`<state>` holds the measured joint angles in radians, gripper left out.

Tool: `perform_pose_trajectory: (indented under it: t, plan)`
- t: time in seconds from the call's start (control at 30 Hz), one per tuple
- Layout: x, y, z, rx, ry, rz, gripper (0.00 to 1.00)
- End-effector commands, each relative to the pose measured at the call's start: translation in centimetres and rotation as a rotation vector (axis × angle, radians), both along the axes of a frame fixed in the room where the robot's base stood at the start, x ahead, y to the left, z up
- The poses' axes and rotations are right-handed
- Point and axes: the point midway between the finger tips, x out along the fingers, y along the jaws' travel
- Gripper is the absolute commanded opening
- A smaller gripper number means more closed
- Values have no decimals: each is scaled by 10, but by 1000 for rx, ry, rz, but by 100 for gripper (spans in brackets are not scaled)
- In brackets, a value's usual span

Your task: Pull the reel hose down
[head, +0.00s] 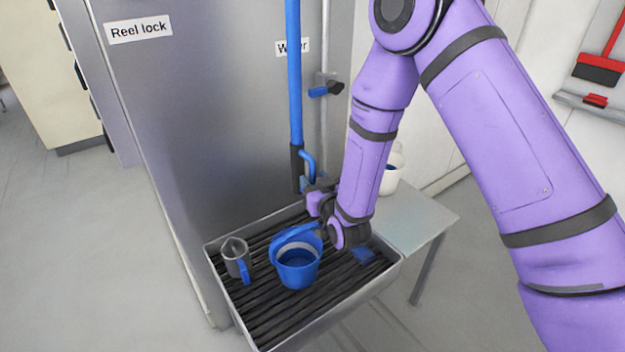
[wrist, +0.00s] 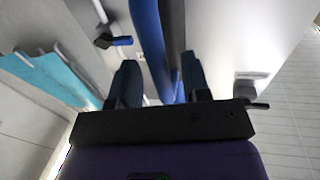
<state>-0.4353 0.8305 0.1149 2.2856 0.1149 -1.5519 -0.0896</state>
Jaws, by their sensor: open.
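The blue reel hose (head: 294,75) hangs straight down in front of the grey panel and ends in a dark grip (head: 297,168) with a blue curved part beside it. My gripper (head: 313,192) is at the lower end of the hose, just above the sink, partly hidden by my own wrist. In the wrist view my gripper (wrist: 158,75) is open, with one dark finger on each side. The blue hose (wrist: 147,30) runs down between the fingers in that picture. I cannot tell whether either finger touches it.
A sink (head: 208,262) with a dark slatted grate holds a blue bucket (head: 298,272) and a grey jug (head: 236,257). A blue-handled valve (head: 318,91) sits on the pipe right of the hose. A side table (head: 425,222) adjoins the sink.

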Motion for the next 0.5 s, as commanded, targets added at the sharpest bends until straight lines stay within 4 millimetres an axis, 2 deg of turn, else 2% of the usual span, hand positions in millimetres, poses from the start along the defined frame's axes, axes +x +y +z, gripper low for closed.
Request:
perform_pose_trajectory:
  t: [0.3, 0.5]
  plan:
    - [-54, -22, -1, -2, 3, 1, 43]
    - [-80, -33, -1, -2, 3, 0, 43]
